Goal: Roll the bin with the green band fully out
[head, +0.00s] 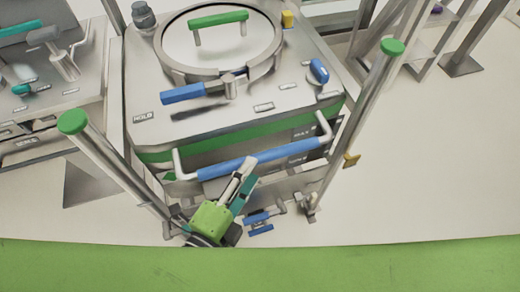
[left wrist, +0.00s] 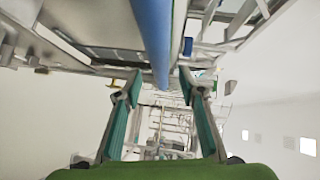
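The bin with the green band (head: 165,155) is a steel box with a round lid and a green lid handle (head: 218,18). Its front has a blue push bar (head: 290,151) on steel brackets. My left gripper (head: 249,172) is at the bar's middle, just in front of and under it. In the left wrist view the blue bar (left wrist: 152,35) runs above and between the tips of my left gripper (left wrist: 160,80). The fingers are spread apart, with no clear contact on the bar. My right gripper is in neither view.
Two slanted steel posts with green caps, left (head: 73,122) and right (head: 391,47), flank the bin's front. A blue pedal (head: 259,222) sits low in front. Another steel unit (head: 50,90) stands at left. The floor at right (head: 440,150) is clear.

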